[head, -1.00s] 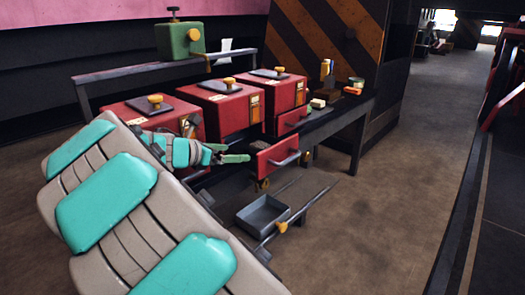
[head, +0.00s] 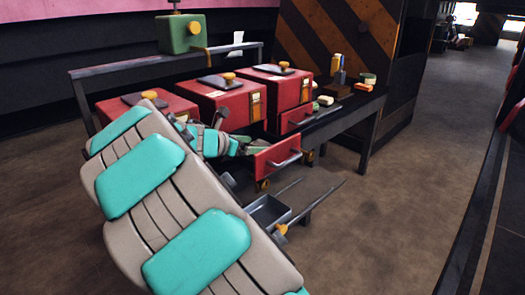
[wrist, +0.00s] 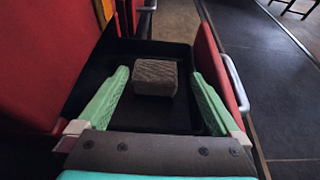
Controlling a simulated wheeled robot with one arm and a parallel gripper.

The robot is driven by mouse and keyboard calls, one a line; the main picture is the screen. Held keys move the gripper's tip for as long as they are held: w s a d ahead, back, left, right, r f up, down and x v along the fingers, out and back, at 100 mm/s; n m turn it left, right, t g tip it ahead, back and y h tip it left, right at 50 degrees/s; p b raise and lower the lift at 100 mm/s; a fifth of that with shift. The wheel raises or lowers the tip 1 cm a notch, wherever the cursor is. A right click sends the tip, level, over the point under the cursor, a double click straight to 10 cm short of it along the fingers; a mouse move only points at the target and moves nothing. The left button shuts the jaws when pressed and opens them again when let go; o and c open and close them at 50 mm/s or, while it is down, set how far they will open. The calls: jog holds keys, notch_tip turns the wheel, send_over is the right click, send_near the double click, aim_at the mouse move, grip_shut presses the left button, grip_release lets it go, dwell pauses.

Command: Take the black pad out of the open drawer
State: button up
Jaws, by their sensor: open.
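The black pad (wrist: 155,78) is a small, dark grey, textured block in the open drawer in the wrist view. It lies on the dark drawer floor, towards the far end. I see no contact. In the head view my gripper (head: 252,147) is partly behind the drawer front, and the pad is hidden.
Red cabinets (head: 232,103) stand in a row on the dark bench (head: 358,112). Another drawer (head: 297,118) is partly open behind. A grey tray (head: 268,210) on a low forked cart stands below, partly hidden by my arm. Open floor lies to the right.

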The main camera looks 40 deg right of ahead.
aim_at(262, 145)
jog(key=shift+x, duration=1.8)
jog(key=shift+s+f, duration=0.1)
jog(key=shift+f, duration=0.1)
jog(key=shift+f, duration=0.15)
jog(key=c, duration=1.4)
